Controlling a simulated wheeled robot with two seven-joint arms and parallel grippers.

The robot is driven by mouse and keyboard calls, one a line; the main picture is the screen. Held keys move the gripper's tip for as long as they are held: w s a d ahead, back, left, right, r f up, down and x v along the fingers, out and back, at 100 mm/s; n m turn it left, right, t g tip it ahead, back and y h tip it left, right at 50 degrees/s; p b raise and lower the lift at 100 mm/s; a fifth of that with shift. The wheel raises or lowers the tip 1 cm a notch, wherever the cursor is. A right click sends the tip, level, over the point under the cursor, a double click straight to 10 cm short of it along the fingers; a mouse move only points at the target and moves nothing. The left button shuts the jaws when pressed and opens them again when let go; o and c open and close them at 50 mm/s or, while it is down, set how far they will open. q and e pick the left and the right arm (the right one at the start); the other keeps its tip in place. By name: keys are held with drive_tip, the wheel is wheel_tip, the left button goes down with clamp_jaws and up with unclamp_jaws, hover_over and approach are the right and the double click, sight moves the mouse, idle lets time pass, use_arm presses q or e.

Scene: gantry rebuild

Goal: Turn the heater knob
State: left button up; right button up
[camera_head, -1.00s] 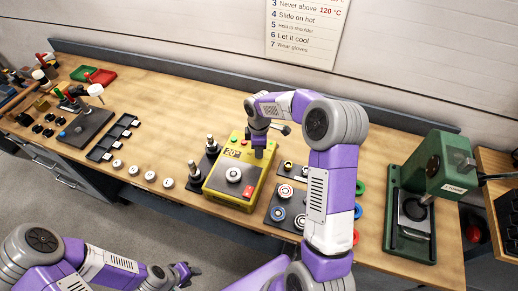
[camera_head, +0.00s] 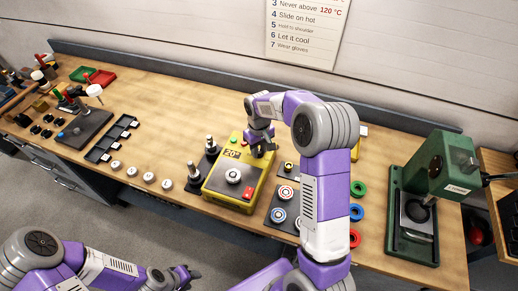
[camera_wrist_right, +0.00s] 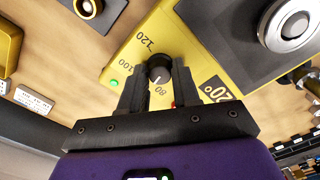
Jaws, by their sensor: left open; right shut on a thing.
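The heater is a yellow box (camera_head: 218,188) on the bench, with a round metal plug on its grey top and a display reading 20° (camera_head: 232,153). The black heater knob (camera_wrist_right: 158,68) shows in the right wrist view beside the printed marks 80, 100 and 120. Its white line points towards 80. My right gripper (camera_wrist_right: 158,76) has its dark fingers on either side of the knob, shut on it. In the head view the right gripper (camera_head: 262,150) is at the heater's back right corner and covers the knob. My left gripper (camera_head: 187,277) is open and empty, in front of the bench.
Metal posts on a dark base (camera_head: 194,184) stand close left of the heater. A dark plate with round parts (camera_head: 279,214) lies close right. A green press (camera_head: 440,165) stands further right. Several white-topped rings (camera_head: 149,177) line the front edge. Bare wood lies behind the heater.

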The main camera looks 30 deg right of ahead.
drive_tip(key=m, duration=0.4)
drive_tip(key=shift+m, duration=0.3)
drive_tip(key=shift+w+m+p, duration=0.1)
drive_tip(key=shift+m+p, duration=0.2)
drive_tip(key=shift+m, duration=1.7)
drive_tip(key=o, duration=1)
drive_tip(key=shift+o, duration=0.2)
drive_tip(key=shift+r, duration=0.15)
wheel_tip(320, 180, up, 7)
drive_tip(key=shift+r, duration=0.2)
